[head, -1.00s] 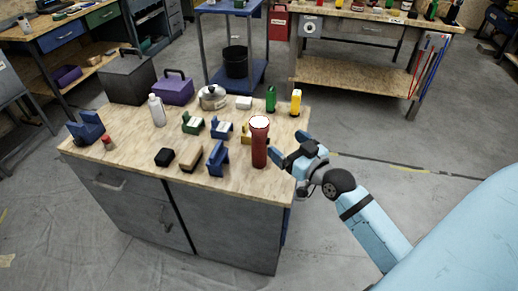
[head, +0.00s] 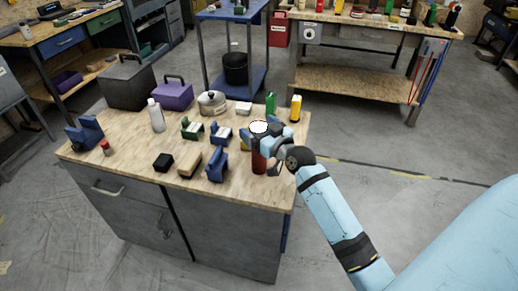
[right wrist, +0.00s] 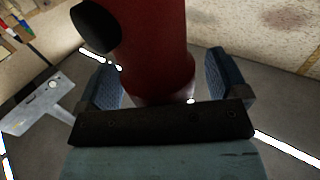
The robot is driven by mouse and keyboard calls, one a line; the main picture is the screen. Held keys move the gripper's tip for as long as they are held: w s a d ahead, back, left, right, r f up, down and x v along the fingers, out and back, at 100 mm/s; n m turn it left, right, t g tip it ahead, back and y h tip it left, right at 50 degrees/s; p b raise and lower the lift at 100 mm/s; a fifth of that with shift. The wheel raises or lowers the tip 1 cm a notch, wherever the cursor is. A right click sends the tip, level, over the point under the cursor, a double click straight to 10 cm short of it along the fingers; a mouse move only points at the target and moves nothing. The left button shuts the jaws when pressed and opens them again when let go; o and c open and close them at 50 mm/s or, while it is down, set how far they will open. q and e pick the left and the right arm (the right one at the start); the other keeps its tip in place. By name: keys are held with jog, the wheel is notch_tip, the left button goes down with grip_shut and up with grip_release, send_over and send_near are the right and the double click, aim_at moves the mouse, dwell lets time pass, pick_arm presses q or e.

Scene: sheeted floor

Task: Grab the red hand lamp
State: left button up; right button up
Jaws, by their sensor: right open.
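The red hand lamp (head: 259,163) stands upright near the right edge of the wooden workbench top (head: 130,172), its white lens (head: 258,126) facing up. In the head view my right gripper (head: 262,138) is at the lamp's upper part and hides some of it. In the right wrist view the lamp's red body (right wrist: 152,45) stands between the two blue fingers of the right gripper (right wrist: 168,82). The fingers are open, one on each side, with a visible gap to the right finger. My left gripper is not in view.
Blue clamp-like blocks (head: 217,164) and a wooden-and-black brush-like block (head: 189,162) lie left of the lamp. A green bottle (head: 270,103) and a yellow bottle (head: 295,108) stand behind it. A silver kettle (head: 212,102) and a purple box (head: 175,96) are farther back.

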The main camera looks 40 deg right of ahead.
jog(key=c, duration=1.3)
